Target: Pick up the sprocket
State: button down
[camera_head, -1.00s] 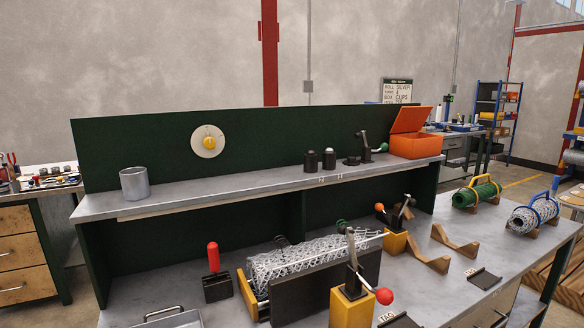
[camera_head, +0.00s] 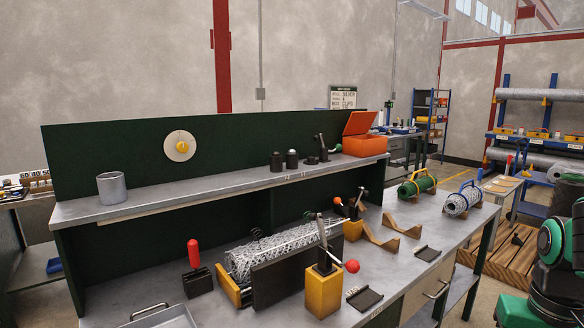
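I cannot pick out a sprocket for certain. A pale round disc with a yellow centre (camera_head: 180,146) is on the dark green back panel, but its rim is too small to tell teeth. What looks like part of my arm, dark with teal rings, shows at the right edge. My gripper does not show.
A grey cup (camera_head: 112,188) and an open orange box (camera_head: 364,146) stand on the shelf. Below are a wire-mesh roll (camera_head: 275,250), a red-knobbed lever on a yellow block (camera_head: 324,291) and a red-handled tool (camera_head: 195,262). Green (camera_head: 417,187) and silver (camera_head: 463,201) rolls sit at the right.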

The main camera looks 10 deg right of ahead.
aim_at(311, 161)
jog(key=z, duration=1.85)
jog(key=i, duration=2.15)
jog(key=u, duration=1.75)
